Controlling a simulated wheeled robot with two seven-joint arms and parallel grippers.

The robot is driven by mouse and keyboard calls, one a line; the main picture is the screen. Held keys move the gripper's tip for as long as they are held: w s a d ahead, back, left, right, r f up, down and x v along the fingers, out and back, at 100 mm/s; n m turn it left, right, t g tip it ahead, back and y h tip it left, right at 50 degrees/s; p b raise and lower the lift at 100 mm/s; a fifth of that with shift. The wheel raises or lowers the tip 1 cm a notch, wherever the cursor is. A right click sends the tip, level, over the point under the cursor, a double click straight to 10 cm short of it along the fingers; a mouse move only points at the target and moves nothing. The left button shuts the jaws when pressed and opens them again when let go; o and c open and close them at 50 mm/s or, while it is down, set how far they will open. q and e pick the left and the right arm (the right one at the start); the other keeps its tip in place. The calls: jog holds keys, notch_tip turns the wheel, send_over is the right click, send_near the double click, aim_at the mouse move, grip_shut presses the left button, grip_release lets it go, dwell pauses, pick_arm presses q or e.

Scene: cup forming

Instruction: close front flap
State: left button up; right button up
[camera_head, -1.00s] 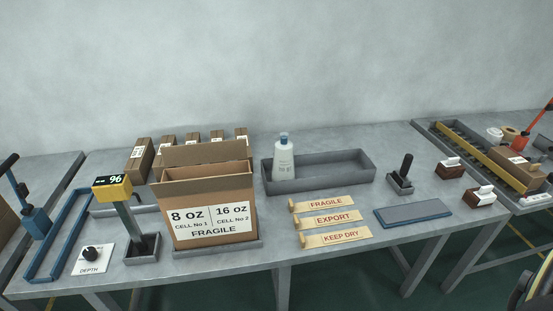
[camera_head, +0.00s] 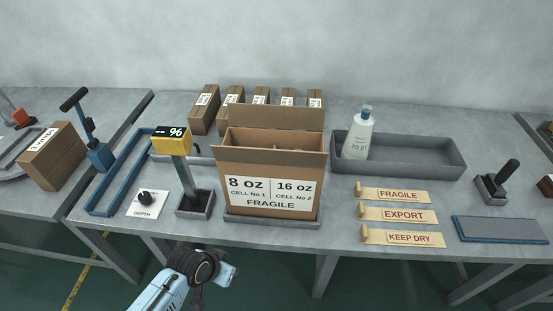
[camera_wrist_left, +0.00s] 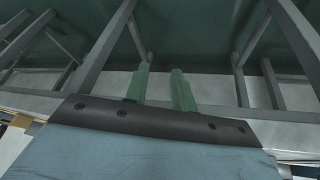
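The open brown carton (camera_head: 227,190) stands upright on a grey base plate on the table, with a white label reading 8 oz, 16 oz and FRAGILE. Its front flap (camera_head: 270,157) is open along the top front edge. Its back flap (camera_head: 277,117) stands up behind the opening. A divider shows inside. My left gripper (camera_head: 228,272) is in front of and below the table edge, clear of the carton. In the left wrist view its two green fingers (camera_wrist_left: 161,90) are apart with nothing between them. My right gripper is not in view.
A yellow-headed gauge (camera_head: 171,141) on a post stands just left of the carton. Several small boxes (camera_head: 260,107) stand behind it. A grey tray (camera_head: 420,158) holding a white bottle (camera_head: 358,136) is to the right, with label strips (camera_head: 398,215) in front of it.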

pick_arm(q)
jog(key=w+d+r+m+h, duration=0.1)
jog(key=w+d+r+m, duration=0.15)
jog(key=r, duration=0.55)
jog(key=w+d+r+m+h, duration=0.1)
jog(key=w+d+r, duration=0.25)
jog(key=r, duration=0.35)
notch_tip(320, 180, up, 29)
jog(key=m+g+b, duration=0.1)
jog(key=m+g, duration=0.1)
jog(key=m, duration=0.9)
send_over(275, 158)
jog(key=s+a, duration=0.3)
jog(key=a, duration=0.2)
jog(key=x, duration=0.8)
jog(key=b+x, duration=0.1)
jog(key=x, duration=0.4)
jog(key=shift+w, duration=0.35)
grip_shut()
